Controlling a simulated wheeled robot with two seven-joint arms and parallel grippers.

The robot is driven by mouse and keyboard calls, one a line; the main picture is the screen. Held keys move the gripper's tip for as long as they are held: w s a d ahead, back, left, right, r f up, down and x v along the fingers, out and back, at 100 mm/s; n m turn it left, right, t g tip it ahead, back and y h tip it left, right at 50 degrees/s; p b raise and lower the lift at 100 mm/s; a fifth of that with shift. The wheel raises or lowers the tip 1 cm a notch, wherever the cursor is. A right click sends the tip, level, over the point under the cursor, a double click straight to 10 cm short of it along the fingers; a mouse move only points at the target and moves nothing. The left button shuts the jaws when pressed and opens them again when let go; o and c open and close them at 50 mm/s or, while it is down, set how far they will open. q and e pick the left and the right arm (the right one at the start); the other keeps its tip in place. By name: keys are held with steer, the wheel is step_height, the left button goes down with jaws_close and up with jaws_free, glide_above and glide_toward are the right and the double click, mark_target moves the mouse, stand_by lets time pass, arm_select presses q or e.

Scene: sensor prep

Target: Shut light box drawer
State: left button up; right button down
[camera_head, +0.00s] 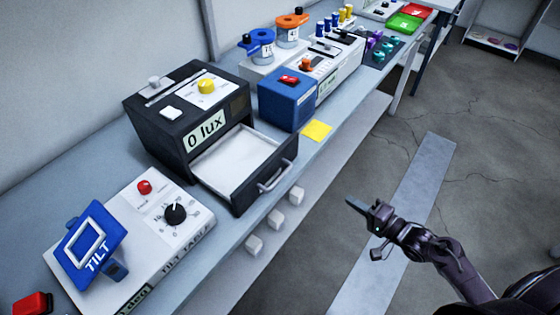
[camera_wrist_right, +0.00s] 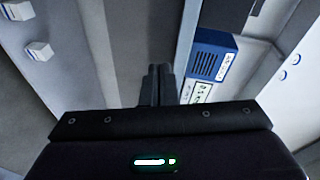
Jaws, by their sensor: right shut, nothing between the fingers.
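The light box (camera_head: 150,130) is a black box labelled "0 lux" on the bench. Its drawer (camera_head: 235,162) is pulled out towards the bench front and shows a white, empty-looking inside. The drawer front has a silver handle (camera_head: 274,177). My right gripper (camera_head: 356,206) is in the open space to the right of the bench, apart from the drawer and its handle. In the right wrist view its fingers (camera_wrist_right: 160,84) are together with nothing between them. My left gripper is not in the head view.
A tilt table (camera_head: 165,255) with a blue TILT frame stands left of the light box. A blue box (camera_head: 285,100) and a yellow note (camera_head: 317,130) lie to its right. Small white cubes (camera_head: 276,219) show under the bench edge. The floor around my right arm is clear.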

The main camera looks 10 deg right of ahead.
steer(key=w+a+r+y, duration=0.1)
steer(key=a+r+y, duration=0.3)
steer(key=r, duration=0.4)
steer(key=p, duration=0.2)
glide_toward(290, 155)
steer(key=x, duration=0.6)
steer(key=shift+w+a+r, duration=0.1)
steer(key=shift+w+a, duration=0.05)
steer(key=shift+w, duration=0.15)
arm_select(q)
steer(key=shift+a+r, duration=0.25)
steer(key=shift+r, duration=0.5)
arm_select(e)
steer(key=shift+a, duration=0.1)
steer(key=shift+b+x, duration=0.5)
steer(key=shift+x, duration=1.55)
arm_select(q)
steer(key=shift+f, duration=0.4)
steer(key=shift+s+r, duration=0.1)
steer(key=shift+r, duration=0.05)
arm_select(e)
steer(key=shift+s, duration=0.15)
